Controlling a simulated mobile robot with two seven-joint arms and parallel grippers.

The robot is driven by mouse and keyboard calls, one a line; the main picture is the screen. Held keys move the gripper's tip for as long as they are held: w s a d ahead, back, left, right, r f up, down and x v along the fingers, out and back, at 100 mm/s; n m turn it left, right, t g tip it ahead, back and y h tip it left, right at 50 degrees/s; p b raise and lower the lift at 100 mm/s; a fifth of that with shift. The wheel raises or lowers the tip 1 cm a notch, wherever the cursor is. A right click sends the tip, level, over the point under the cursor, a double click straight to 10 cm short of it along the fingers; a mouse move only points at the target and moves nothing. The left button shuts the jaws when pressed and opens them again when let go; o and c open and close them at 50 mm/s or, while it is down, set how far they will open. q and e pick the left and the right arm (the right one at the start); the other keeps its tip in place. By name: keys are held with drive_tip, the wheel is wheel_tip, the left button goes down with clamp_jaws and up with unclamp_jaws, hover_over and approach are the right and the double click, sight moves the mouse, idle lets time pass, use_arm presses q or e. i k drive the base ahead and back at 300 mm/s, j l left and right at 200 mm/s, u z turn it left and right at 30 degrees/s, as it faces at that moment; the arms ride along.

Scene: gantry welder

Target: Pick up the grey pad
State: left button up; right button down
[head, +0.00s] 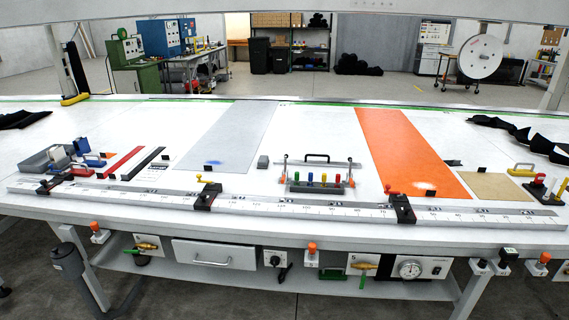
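A small grey block (263,161), which looks like the grey pad, lies on the white table between a long grey sheet (236,125) and a tool holder with coloured handles (318,181). Its top and front face show, and nothing covers it. The grey sheet runs from the far edge of the table to near the front, with a blue-tinted patch at its near end. Neither of my grippers shows in the head view.
A ruled metal rail (300,208) with black clamps (208,196) runs along the table's front. An orange sheet (400,145) lies at right, a tan plate (497,187) beyond it. A grey tray (47,158) and red bar (126,160) are at left. The white surface between the sheets is mostly clear.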

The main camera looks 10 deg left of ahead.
sight(264, 161)
drive_tip(key=j+z, duration=0.2)
drive_tip(key=z, duration=0.25)
drive_tip(key=j+z, duration=0.2)
drive_tip(key=z, duration=0.2)
drive_tip(key=j+z, duration=0.2)
drive_tip(key=z, duration=0.25)
drive_tip(key=j+z, duration=0.2)
drive_tip(key=j, duration=0.15)
drive_tip(key=k+j+z, duration=0.2)
drive_tip(key=j, duration=0.15)
drive_tip(key=j+z, duration=0.2)
drive_tip(key=j, duration=0.15)
drive_tip(key=k+j, duration=0.15)
drive_tip(key=j, duration=0.2)
drive_tip(key=k+j+z, duration=0.15)
drive_tip(key=k+j, duration=0.2)
drive_tip(key=j, duration=0.3)
